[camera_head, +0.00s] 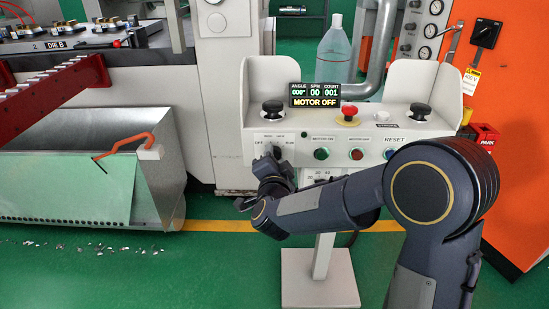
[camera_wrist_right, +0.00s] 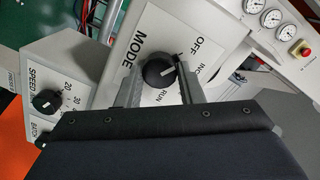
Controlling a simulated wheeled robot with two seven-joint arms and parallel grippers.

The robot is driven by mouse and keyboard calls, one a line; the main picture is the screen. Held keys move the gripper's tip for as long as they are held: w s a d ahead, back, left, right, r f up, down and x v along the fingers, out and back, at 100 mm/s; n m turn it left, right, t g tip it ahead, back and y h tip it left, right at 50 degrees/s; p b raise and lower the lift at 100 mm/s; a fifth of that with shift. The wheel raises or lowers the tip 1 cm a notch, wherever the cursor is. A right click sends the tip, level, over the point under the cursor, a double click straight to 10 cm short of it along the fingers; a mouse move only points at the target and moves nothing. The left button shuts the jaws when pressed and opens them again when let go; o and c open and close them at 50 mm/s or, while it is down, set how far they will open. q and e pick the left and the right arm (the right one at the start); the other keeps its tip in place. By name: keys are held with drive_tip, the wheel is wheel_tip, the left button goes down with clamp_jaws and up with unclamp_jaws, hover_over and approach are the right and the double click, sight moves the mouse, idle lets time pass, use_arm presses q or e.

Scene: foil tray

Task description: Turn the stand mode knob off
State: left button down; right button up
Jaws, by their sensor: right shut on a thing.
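The control stand (camera_head: 255,130) stands in the middle of the head view, with the mode knob (camera_head: 277,151) on the left of its front panel. In the right wrist view the round black mode knob (camera_wrist_right: 158,73) sits on a white plate marked MODE, OFF, INCH and RUN. Its white pointer line slants right and slightly up, toward the OFF and INCH side; a finger partly hides the marks there. My right gripper (camera_head: 273,163) is at the knob and shut on it, one finger on each side (camera_wrist_right: 160,80). My left gripper is not in view.
Two black palm buttons (camera_head: 272,108) (camera_head: 420,111) and a red emergency button (camera_head: 349,112) top the stand. The display (camera_head: 315,95) reads MOTOR OFF. Green (camera_head: 321,154) and red (camera_head: 356,154) buttons are right of the knob. A speed knob (camera_wrist_right: 46,102) is nearby. A clear bottle (camera_head: 333,55) stands behind.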

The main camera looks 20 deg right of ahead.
drive_tip(key=shift+f, duration=0.1)
drive_tip(key=o, duration=1)
drive_tip(key=p+v, duration=0.1)
drive_tip(key=v, duration=0.7)
